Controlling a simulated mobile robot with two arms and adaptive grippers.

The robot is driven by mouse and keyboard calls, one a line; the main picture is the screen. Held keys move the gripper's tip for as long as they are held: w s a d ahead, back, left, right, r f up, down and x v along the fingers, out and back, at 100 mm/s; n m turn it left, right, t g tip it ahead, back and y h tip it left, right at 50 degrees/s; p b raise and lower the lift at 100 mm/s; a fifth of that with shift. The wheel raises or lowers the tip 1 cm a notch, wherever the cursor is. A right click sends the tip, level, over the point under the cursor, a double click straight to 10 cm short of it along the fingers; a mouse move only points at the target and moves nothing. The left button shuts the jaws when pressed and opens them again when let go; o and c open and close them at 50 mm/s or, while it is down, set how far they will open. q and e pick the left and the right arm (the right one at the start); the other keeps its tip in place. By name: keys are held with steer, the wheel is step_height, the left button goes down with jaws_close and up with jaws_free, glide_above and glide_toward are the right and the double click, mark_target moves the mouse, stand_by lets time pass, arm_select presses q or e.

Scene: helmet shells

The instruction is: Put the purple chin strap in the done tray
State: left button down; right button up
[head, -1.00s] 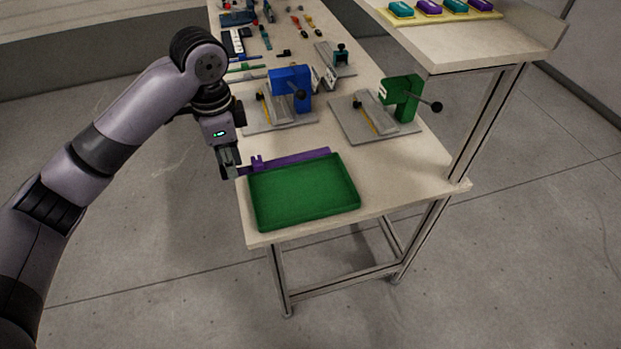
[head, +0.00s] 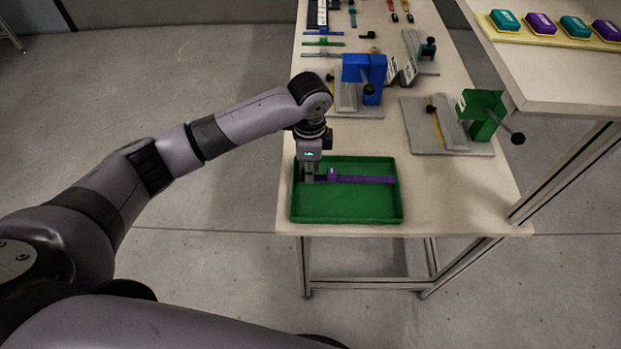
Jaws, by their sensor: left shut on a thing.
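The purple chin strap (head: 365,179) is a long thin strip with a small raised block near its left end. It lies level over the back half of the green tray (head: 345,208), within the tray's outline. I cannot tell whether it touches the tray floor. My left gripper (head: 309,179) points down at the tray's left side and is shut on the strap's left end. The fingertips are small and partly hidden against the tray. My right gripper is not in view.
A blue fixture (head: 364,72) and a green fixture (head: 484,114) on grey plates stand behind the tray. Straps and small parts lie farther back on the table. A raised shelf (head: 560,78) at the right holds teal and purple pieces on a yellow strip (head: 548,36).

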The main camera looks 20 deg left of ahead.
mark_target(309, 190)
arm_select(q)
steer(key=shift+s+f, duration=0.1)
steer(key=shift+f, duration=0.65)
step_height(309, 190, down, 3)
steer(key=shift+r, duration=0.2)
steer(key=shift+f, duration=0.45)
steer(key=c, duration=1.9)
jaws_free()
steer(key=shift+f, duration=0.1)
steer(key=o, duration=0.4)
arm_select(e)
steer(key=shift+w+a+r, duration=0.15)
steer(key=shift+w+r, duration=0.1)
